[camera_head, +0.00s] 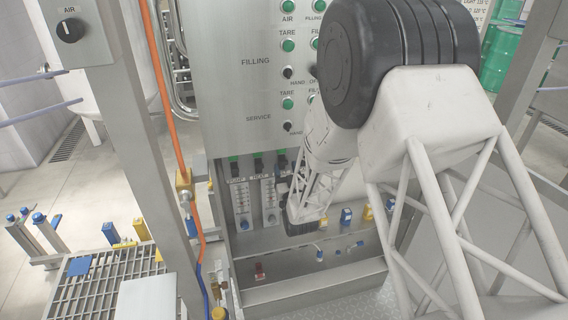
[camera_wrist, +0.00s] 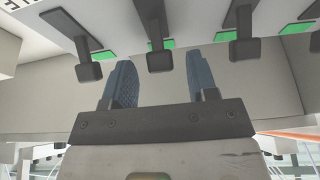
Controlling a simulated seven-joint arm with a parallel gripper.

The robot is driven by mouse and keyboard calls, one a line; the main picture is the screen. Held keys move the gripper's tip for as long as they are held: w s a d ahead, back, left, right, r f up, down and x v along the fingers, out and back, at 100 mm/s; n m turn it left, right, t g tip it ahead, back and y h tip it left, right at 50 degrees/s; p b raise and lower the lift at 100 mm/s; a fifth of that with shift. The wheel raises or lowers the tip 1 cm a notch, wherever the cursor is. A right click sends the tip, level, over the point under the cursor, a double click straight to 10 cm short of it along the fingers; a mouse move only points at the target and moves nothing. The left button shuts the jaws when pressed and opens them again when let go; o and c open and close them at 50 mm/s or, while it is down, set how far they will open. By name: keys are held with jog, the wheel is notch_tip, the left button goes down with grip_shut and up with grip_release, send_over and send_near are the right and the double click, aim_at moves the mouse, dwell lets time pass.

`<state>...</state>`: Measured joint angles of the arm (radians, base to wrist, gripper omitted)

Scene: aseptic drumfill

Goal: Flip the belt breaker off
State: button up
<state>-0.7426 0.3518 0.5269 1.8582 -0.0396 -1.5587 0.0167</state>
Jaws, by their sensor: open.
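A row of black breaker levers with green patches runs along the lower edge of the panel in the head view, with one lever (camera_head: 257,162) near its middle. In the wrist view the levers hang across the top: one at left (camera_wrist: 88,62), one in the middle (camera_wrist: 158,55) and one at right (camera_wrist: 242,45). No label there tells which is the belt breaker. My gripper (camera_wrist: 160,78) is open and empty, its two blue fingers apart. The middle lever shows between the fingertips; I cannot tell the depth gap. In the head view my arm hides the gripper.
The steel control panel (camera_head: 245,90) above carries green buttons and black knobs. Flow meters (camera_head: 241,203) stand below the levers, left of my arm. A steel post (camera_head: 150,170) with an orange hose (camera_head: 168,95) stands at left. Small blue and yellow fittings (camera_head: 346,216) sit low at right.

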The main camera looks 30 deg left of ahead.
jog(key=shift+x, duration=1.3)
jog(key=shift+c, duration=0.4)
jog(key=c, duration=0.8)
jog(key=shift+c, duration=0.2)
